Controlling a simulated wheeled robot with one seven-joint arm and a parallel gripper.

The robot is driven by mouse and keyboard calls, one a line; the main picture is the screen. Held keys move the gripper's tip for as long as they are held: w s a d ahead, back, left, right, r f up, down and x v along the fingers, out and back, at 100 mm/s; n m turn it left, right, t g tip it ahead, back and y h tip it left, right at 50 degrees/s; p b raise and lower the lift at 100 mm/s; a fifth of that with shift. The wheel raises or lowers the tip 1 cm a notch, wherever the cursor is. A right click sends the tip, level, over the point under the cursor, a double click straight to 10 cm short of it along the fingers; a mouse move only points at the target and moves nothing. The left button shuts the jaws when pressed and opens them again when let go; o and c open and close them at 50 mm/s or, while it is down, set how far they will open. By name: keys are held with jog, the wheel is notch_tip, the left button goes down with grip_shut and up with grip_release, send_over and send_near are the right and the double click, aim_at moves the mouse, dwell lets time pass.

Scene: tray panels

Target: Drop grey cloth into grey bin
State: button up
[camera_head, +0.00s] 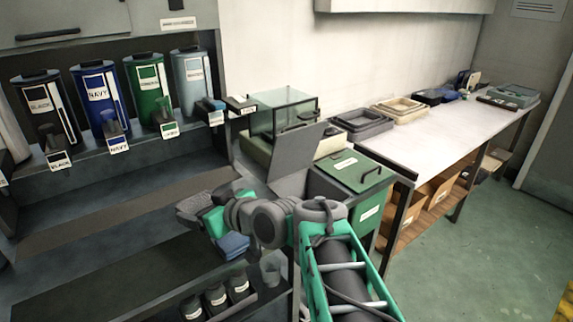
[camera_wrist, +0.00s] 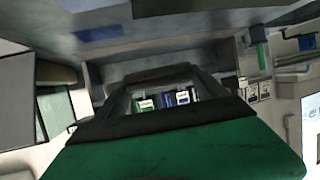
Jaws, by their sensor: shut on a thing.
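My gripper (camera_head: 205,213) is in front of the dark shelving, left of the bins. It is shut on a grey, textured piece that looks like the grey cloth (camera_head: 190,206), held in the air. In the wrist view my gripper (camera_wrist: 165,78) shows as dark fingers beyond a green body; the cloth is hard to make out there.
A green bin (camera_head: 358,171) with a shut lid stands right of the grey panel. A blue folded cloth (camera_head: 233,246) lies below my gripper. Labelled canisters stand on the left shelf.

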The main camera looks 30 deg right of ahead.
jog(key=w+d+r+m+h+p, duration=0.15)
jog(key=d+p, duration=0.35)
jog(key=d, duration=0.8)
jog(key=w+d+m+h+p, duration=0.1)
jog(key=w+d+p, duration=0.35)
jog(key=d, duration=0.75)
jog(key=s+d+f+h+p, duration=0.1)
jog(key=s+d+p, duration=0.1)
jog(key=d, duration=0.3)
jog(key=s+d+f+p, duration=0.2)
jog(key=s+d+p, duration=0.1)
jog(key=d, duration=0.2)
notch_tip(320, 180, down, 7)
jog(key=b, duration=0.3)
jog(key=shift+w+m+t, duration=0.15)
jog(key=shift+m+t, duration=0.25)
jog(key=shift+m, duration=0.05)
jog(key=o, duration=1.3)
jog(key=b+v, duration=0.1)
jog(key=v, duration=0.7)
jog(key=shift+b, duration=0.3)
